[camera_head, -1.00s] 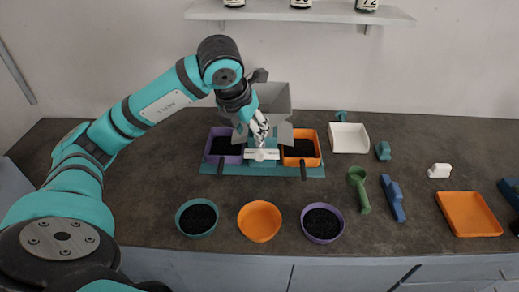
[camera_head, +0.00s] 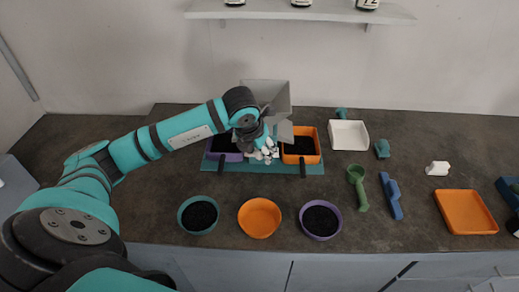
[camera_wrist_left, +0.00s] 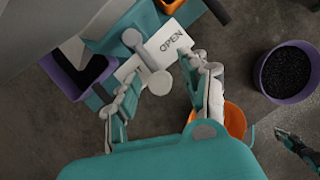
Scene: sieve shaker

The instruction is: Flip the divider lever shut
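The sieve shaker station has a teal base (camera_head: 225,166) and a grey hopper (camera_head: 278,93) behind it. A white plate reading OPEN (camera_wrist_left: 171,42) lies across its middle in the left wrist view. The divider lever shows there as a pale grey round knob (camera_wrist_left: 160,83), with a second round end (camera_wrist_left: 132,37) above the plate. My left gripper (camera_wrist_left: 162,76) is open, with its fingers on either side of the knob; I cannot tell whether they touch it. In the head view my left gripper (camera_head: 266,151) hides the plate and lever.
A purple tray (camera_head: 224,156) and an orange tray (camera_head: 318,151) with black grains flank the lever. In front stand teal (camera_head: 182,216), orange (camera_head: 259,218) and purple (camera_head: 340,221) bowls. A green scoop (camera_head: 360,190) and a blue tool (camera_head: 393,196) lie right.

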